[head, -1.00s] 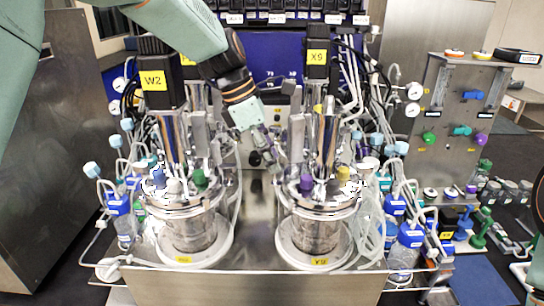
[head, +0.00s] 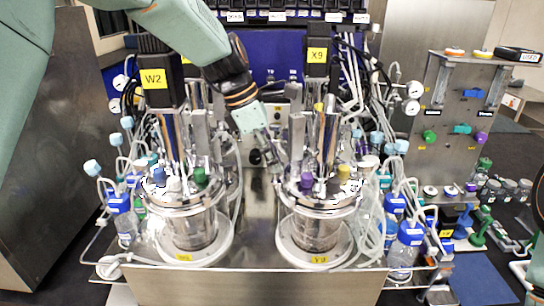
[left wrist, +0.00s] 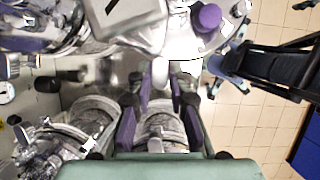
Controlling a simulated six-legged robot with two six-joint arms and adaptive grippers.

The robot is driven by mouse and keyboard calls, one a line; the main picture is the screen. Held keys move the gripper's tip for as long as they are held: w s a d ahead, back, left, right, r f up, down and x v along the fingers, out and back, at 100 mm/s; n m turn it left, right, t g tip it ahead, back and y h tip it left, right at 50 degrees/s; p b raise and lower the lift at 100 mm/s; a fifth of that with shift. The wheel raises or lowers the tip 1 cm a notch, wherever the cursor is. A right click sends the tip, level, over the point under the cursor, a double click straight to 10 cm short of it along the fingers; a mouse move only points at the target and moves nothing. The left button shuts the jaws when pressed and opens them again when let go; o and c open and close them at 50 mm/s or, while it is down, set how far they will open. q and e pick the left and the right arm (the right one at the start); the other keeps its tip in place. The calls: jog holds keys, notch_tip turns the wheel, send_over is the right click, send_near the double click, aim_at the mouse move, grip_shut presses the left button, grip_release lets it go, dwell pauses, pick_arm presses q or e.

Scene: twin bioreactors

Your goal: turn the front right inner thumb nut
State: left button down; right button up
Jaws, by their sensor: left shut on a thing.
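The right bioreactor, labelled X9 (head: 317,55), stands on the steel bench with a round steel lid (head: 318,200) carrying purple and yellow caps. My left gripper (head: 278,164) reaches down between the two vessels to the inner, left side of the right lid. In the left wrist view its purple fingers (left wrist: 160,78) are closed around a small pale metal piece (left wrist: 160,72) at the lid's edge, apparently the thumb nut. In the head view the nut is too small and hidden by the fingers to make out. My right gripper is not visible.
The left bioreactor, labelled W2 (head: 153,79), stands close beside the gripper. Looped clear tubing (head: 372,235) and blue-capped bottles (head: 411,235) crowd the right side. A steel panel (head: 450,125) with coloured knobs stands further right.

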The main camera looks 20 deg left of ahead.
pick_arm(q)
jog(key=shift+w+m+g, duration=0.1)
jog(key=shift+m+g, duration=0.5)
jog(key=shift+m, duration=0.9)
jog(key=c, duration=1.2)
grip_release()
jog(key=shift+a, duration=0.1)
jog(key=v, duration=1.2)
jog(key=shift+a, duration=0.1)
jog(key=shift+f, duration=0.1)
